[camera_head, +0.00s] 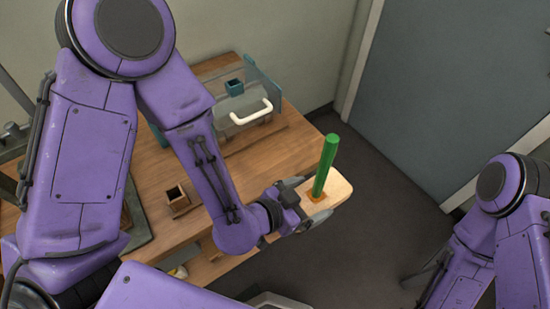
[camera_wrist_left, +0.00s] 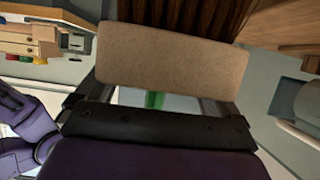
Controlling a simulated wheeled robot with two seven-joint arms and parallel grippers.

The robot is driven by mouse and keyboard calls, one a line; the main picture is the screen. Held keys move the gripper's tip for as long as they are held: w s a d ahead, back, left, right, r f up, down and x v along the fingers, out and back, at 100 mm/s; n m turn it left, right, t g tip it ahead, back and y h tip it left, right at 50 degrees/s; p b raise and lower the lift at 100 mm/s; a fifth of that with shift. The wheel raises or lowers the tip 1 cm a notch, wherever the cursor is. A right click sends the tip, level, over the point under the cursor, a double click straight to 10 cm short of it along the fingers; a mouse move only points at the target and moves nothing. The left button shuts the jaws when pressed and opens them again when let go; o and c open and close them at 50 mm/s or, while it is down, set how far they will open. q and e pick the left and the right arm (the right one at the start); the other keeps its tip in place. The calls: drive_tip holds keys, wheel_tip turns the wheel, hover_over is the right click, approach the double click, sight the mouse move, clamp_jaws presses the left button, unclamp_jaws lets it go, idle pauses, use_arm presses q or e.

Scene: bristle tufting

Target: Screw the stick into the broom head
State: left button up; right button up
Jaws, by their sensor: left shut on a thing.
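My left gripper (camera_head: 303,205) reaches out past the table's right end.
The wooden table (camera_head: 262,160) carries a clear box with a white handle (camera_head: 252,112), a small teal holder (camera_head: 235,87) and a small open wooden box (camera_head: 178,198). A grey door (camera_head: 460,90) stands behind right. The dark floor (camera_head: 380,235) between the arms is clear.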

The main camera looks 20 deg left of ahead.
use_arm(q)
drive_tip(key=shift+a+r+b, duration=0.3)
drive_tip(key=shift+a+b, duration=0.2)
drive_tip(key=shift+a, duration=0.1)
drive_tip(key=w+a+b, duration=0.2)
drive_tip(key=w+a, duration=0.7)
drive_tip(key=shift+a+f, duration=0.3)
drive_tip(key=shift+a, duration=0.1)
use_arm(e)
drive_tip(key=f, duration=0.1)
drive_tip(key=s+f, duration=0.1)
drive_tip(key=shift+f, duration=0.4)
use_arm(q)
drive_tip(key=shift+r, duration=0.1)
use_arm(e)
drive_tip(key=shift+d, duration=0.1)
